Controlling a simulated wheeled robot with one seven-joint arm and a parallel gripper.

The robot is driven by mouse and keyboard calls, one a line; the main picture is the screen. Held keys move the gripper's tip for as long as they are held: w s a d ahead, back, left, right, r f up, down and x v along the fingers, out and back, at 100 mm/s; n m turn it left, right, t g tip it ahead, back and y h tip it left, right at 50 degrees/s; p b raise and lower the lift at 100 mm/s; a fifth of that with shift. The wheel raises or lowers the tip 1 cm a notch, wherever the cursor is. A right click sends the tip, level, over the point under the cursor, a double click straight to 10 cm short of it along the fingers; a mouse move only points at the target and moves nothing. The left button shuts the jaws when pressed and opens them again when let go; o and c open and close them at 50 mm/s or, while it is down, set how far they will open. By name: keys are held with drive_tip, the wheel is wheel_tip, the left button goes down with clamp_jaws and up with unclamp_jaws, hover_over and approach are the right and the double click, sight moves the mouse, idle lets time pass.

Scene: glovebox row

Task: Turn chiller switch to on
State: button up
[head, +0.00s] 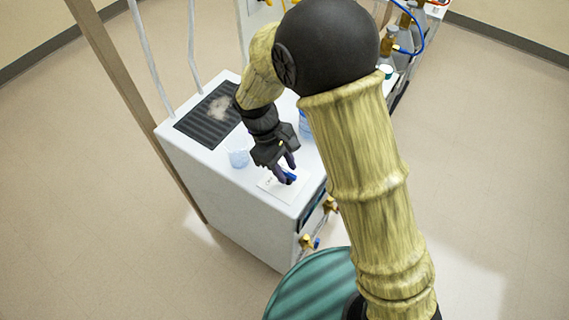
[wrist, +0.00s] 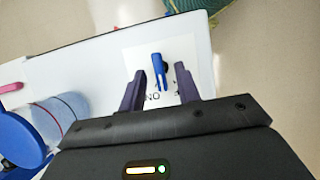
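The chiller (head: 230,205) is a white box standing on the floor, with its switch on a white label plate (wrist: 135,62) at a corner of its top. The switch has a blue lever (wrist: 158,72), also visible in the head view (head: 291,177). My gripper (wrist: 160,86) reaches down over the plate in the head view (head: 286,174). Its two dark fingers are open, one to each side of the lever, with visible gaps. I cannot tell the finger height exactly.
A clear beaker (head: 237,156) and a blue-tinted container (head: 304,126) stand on the chiller top near my gripper. A dark grille (head: 210,114) lies farther left. Brass fittings (head: 306,241) stick out of the chiller's side. A wooden post (head: 125,85) stands at left.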

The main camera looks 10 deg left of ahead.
drive_tip(key=shift+r, duration=0.1)
drive_tip(key=v, duration=1.7)
drive_tip(key=shift+a+p, duration=0.2)
drive_tip(key=shift+p, duration=0.15)
drive_tip(key=shift+w, duration=0.1)
drive_tip(key=w+d+f+m+t+y+p, duration=0.1)
drive_tip(key=w+d+m+y+p, duration=0.15)
drive_tip(key=d+m, duration=0.95)
drive_tip(key=s+d+t+p, duration=0.1)
drive_tip(key=s+d, duration=0.2)
drive_tip(key=d, duration=0.5)
drive_tip(key=s+d+f+m+t+y+p, duration=0.1)
drive_tip(key=s+d, duration=0.3)
drive_tip(key=d, duration=0.5)
drive_tip(key=shift+s+d+f+m+t+p, duration=0.2)
drive_tip(key=shift+d+m+t+p, duration=0.2)
drive_tip(key=shift+t, duration=0.2)
drive_tip(key=shift+a+y, duration=0.1)
drive_tip(key=shift+y, duration=0.15)
